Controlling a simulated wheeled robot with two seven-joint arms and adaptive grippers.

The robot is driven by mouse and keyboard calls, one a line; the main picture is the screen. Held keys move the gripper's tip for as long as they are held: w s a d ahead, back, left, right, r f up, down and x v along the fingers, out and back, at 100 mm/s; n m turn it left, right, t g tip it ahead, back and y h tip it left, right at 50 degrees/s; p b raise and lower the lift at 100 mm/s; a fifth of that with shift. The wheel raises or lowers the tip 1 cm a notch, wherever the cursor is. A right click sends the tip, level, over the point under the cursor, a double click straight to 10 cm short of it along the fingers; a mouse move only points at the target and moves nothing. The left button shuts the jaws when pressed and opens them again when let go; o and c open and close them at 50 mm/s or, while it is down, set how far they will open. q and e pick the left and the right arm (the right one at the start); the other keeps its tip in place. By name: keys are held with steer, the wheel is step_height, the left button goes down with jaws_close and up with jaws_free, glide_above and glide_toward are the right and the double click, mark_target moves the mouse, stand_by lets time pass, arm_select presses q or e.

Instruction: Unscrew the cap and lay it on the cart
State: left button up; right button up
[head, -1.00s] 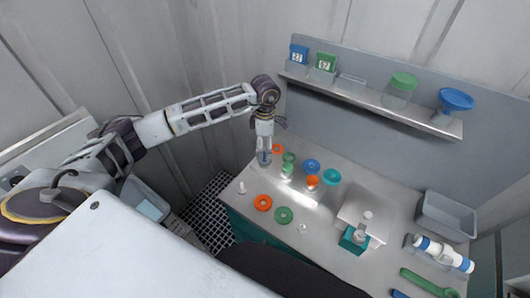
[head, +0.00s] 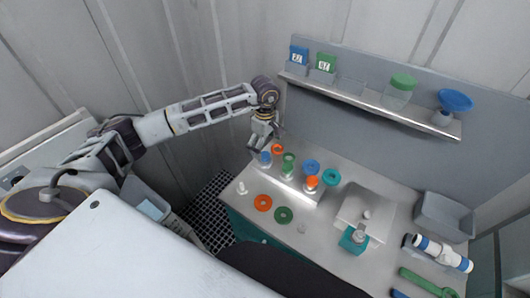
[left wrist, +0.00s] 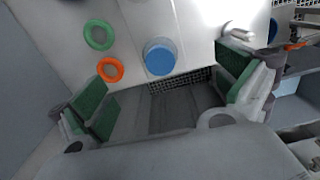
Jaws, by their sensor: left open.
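A small vessel with a blue cap (head: 265,157) stands at the left end of a raised rack on the grey cart top (head: 322,236). My left gripper (head: 262,142) is just above it, open and empty. In the left wrist view the round blue cap (left wrist: 159,57) shows from above, between the two spread green-padded fingers and apart from both. Beside it in the rack stand a green-capped vessel (head: 288,171) and an orange-capped vessel (head: 311,183). My right gripper is not in view.
Orange (head: 263,203) and green (head: 283,215) rings lie in front of the rack; orange, green, blue and teal rings lie behind it. A teal block (head: 353,241) and a grey bin (head: 444,215) stand to the right. A shelf (head: 372,101) runs along the back.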

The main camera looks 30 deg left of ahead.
mark_target(265, 155)
arm_select(q)
steer(key=shift+m, duration=1.6)
steer(key=shift+m+p, duration=0.4)
steer(key=shift+m, duration=0.9)
steer(key=shift+f+b, duration=1.9)
steer(key=shift+f, duration=0.2)
steer(key=c, duration=2.1)
steer(key=shift+n, duration=0.3)
